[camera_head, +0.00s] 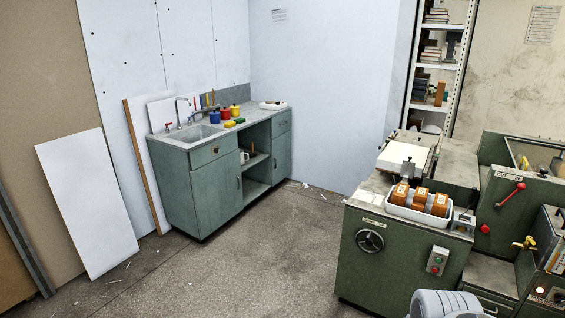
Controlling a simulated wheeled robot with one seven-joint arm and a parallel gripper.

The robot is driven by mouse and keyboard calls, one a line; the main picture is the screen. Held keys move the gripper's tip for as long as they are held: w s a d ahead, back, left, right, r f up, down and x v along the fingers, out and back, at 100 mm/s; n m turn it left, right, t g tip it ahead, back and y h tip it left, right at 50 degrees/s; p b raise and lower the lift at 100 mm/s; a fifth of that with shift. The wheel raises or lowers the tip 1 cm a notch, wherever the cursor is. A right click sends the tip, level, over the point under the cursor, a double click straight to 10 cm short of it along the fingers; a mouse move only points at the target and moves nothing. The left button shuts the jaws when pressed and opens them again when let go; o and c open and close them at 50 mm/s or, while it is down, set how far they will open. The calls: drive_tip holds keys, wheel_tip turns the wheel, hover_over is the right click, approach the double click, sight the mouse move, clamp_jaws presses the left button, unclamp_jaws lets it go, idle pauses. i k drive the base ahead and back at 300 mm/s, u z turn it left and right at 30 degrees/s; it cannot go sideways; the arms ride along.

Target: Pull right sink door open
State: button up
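The green sink cabinet (175,190) stands against the wall at the left of the head view, with a steel sink basin (190,134) in its top. Its right door (281,158) is at the far right end of the front, below a small drawer (282,125). That door looks shut. A wider left door (215,192) under the sink also looks shut, with a dark handle (238,183) near its right edge. An open shelf bay (257,160) lies between the two doors. My gripper is not in view. Part of a rounded grey arm link, likely mine, shows at the bottom right.
A white panel (92,200) leans left of the cabinet. A green machine (385,250) with a white tray (415,212) fills the right. Floor (270,240) between cabinet and machine is open, with small scraps.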

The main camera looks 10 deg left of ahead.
sight(281, 146)
drive_tip(key=u, duration=0.55)
drive_tip(key=i, duration=5.5)
drive_tip(key=z, duration=1.3)
drive_tip(key=i, duration=1.35)
drive_tip(key=u, duration=2.95)
